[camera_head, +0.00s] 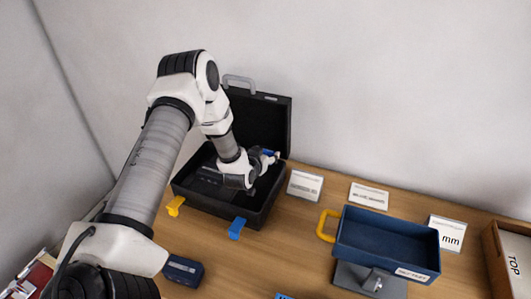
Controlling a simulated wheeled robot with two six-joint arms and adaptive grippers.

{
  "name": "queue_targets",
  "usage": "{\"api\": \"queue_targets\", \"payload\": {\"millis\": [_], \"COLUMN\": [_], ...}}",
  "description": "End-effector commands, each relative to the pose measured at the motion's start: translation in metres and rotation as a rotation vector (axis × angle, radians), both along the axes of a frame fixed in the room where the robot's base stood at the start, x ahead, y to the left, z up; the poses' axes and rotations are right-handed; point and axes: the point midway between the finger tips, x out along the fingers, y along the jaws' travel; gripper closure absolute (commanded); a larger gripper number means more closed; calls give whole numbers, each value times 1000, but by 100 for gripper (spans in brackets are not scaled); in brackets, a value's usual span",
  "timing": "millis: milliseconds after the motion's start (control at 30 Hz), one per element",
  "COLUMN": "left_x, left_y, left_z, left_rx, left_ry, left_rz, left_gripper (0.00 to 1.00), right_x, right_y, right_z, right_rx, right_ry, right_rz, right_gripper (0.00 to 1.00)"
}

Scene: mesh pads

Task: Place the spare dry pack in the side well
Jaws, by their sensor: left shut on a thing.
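The black case (230,214) stands open on the table with its lid (272,115) raised at the back. My left gripper (268,160) reaches into the right part of the case from above. It is shut on a small white and blue thing, mostly hidden by the gripper, so I cannot tell for sure that it is the spare dry pack. The arm also hides much of the case's inside, and I cannot make out the side well. A dark item (208,177) lies in the left of the case. My right gripper is not in view.
A blue tray (385,240) with a yellow handle stands on a grey stand at the right. White cards (305,185) stand behind it. A dark blue box (183,271) sits in front of the case. Yellow (175,206) and blue (237,228) latches stick out from the case's front.

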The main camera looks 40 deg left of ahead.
Motion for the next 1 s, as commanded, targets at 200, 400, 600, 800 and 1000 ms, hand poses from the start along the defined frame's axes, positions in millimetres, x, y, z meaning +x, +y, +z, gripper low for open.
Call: {"api": "queue_targets", "payload": {"millis": [200, 400, 600, 800, 1000], "left_x": [0, 0, 0, 0, 0], "left_y": [0, 0, 0, 0, 0], "left_z": [-6, -11, -12, -12, 0], "left_rx": [0, 0, 0, 1, 0], "left_ry": [-3, -3, -3, -3, -3], "left_rz": [-1, -1, -1, -1, -1], "left_gripper": [71, 71, 11, 11, 11], "right_x": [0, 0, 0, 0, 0], "right_y": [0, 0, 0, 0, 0], "right_z": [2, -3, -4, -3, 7], "right_rx": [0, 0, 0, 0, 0], "right_ry": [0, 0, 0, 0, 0], "right_rz": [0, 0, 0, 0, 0], "right_gripper": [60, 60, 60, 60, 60]}}
